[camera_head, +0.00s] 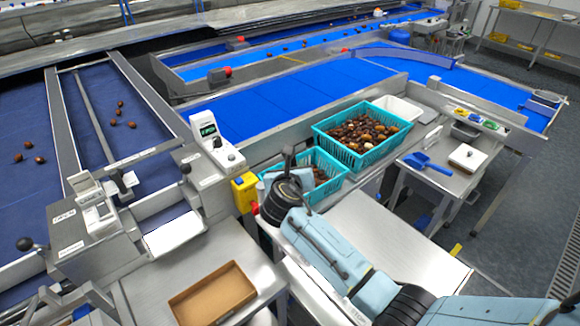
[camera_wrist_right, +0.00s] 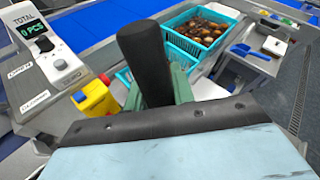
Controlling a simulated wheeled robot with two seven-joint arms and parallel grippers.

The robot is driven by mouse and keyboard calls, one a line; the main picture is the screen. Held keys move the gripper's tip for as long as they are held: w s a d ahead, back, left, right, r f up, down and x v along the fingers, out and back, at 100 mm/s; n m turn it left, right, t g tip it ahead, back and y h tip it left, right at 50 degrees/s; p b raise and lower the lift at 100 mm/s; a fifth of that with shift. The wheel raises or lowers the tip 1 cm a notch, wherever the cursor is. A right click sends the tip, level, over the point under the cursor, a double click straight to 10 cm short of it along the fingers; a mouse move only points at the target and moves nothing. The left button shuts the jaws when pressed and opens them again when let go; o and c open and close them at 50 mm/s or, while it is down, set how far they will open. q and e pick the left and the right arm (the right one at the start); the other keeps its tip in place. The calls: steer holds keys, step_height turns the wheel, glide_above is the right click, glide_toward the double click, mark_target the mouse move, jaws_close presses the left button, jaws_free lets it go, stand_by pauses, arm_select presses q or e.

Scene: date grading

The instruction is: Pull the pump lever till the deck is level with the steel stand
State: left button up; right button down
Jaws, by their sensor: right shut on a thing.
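The pump lever (camera_wrist_right: 145,60) shows in the right wrist view as a thick black upright grip. In the head view its black top (camera_head: 289,158) just shows above my right gripper (camera_head: 285,188). My right gripper is shut on the lever, and its arm hides the lower part of the lever. A flat pale deck (camera_head: 385,240) lies right of and behind my arm. A steel stand (camera_head: 441,180) is beyond it, with a blue scoop (camera_head: 425,165) on top; the deck looks lower than this stand. My left gripper is not in view.
Teal crates of dates (camera_head: 330,142) stand behind the lever. A yellow container (camera_head: 243,192) and a counter reading "0 PCS" (camera_head: 217,142) are to its left. A shallow brown tray (camera_head: 212,297) lies on the front-left table. Grey floor is open at the right.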

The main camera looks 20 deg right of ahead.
steer(key=shift+s+r, duration=0.15)
steer(key=shift+s, duration=0.1)
steer(key=s, duration=0.1)
steer(key=s+m+t, duration=0.1)
steer(key=s+d+r+t+b, duration=0.1)
steer(key=shift+m, duration=0.3)
steer(key=shift+s, duration=0.1)
